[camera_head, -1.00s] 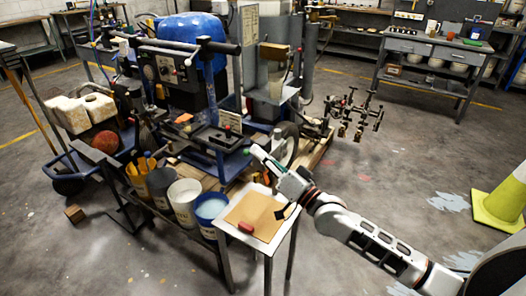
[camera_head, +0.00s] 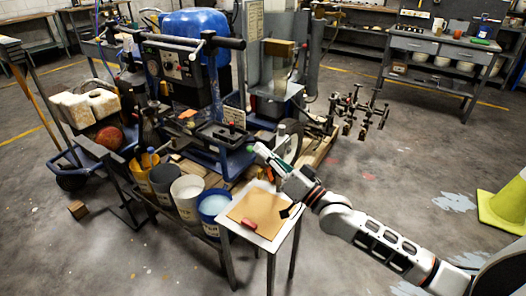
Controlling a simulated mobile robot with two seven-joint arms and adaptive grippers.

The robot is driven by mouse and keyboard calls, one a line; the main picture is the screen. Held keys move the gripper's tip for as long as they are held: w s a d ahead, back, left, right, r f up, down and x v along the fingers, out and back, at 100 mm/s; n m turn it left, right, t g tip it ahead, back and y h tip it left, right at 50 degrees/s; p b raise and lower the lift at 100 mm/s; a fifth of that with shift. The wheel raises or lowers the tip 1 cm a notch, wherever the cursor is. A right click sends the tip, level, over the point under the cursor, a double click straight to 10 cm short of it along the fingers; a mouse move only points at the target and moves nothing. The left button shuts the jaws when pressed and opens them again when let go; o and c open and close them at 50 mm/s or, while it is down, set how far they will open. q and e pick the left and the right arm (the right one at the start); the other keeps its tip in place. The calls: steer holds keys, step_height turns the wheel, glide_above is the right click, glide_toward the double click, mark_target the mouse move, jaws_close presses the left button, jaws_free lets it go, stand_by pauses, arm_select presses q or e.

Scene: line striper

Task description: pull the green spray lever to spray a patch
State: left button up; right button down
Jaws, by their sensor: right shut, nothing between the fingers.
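The line striper stands left of centre, with a blue tank (camera_head: 195,28), a dark handlebar (camera_head: 222,42) and a control panel (camera_head: 178,64). My right gripper (camera_head: 258,150) reaches in from the lower right and is shut, with nothing held. It is in front of the machine's lower right side, left of the grey wheel. A small green spot (camera_head: 250,147) shows at its fingertips; I cannot tell whether this is the spray lever or whether they touch. No other green lever is clear. My left gripper is not in view.
A small table (camera_head: 277,237) with a brown sheet (camera_head: 258,211) and a red object (camera_head: 249,224) stands below my right gripper. Buckets (camera_head: 187,195) stand to its left. A yellow-green cone (camera_head: 505,208) is at the right. Open floor lies at centre right.

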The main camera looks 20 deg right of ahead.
arm_select(q)
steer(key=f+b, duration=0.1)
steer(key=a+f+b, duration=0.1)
steer(key=b, duration=0.1)
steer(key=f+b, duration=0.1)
steer(key=b, duration=0.1)
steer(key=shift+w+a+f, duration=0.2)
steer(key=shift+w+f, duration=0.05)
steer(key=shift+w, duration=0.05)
arm_select(e)
steer(key=f+n+y, duration=0.1)
steer(key=n, duration=0.2)
steer(key=f+n+g+y, duration=0.1)
steer(key=f+n+y, duration=0.1)
steer(key=n, duration=0.2)
steer(key=f+n+g+y, duration=0.1)
steer(key=n, duration=0.3)
steer(key=shift+s+a+f, duration=0.25)
steer(key=shift+a, duration=0.05)
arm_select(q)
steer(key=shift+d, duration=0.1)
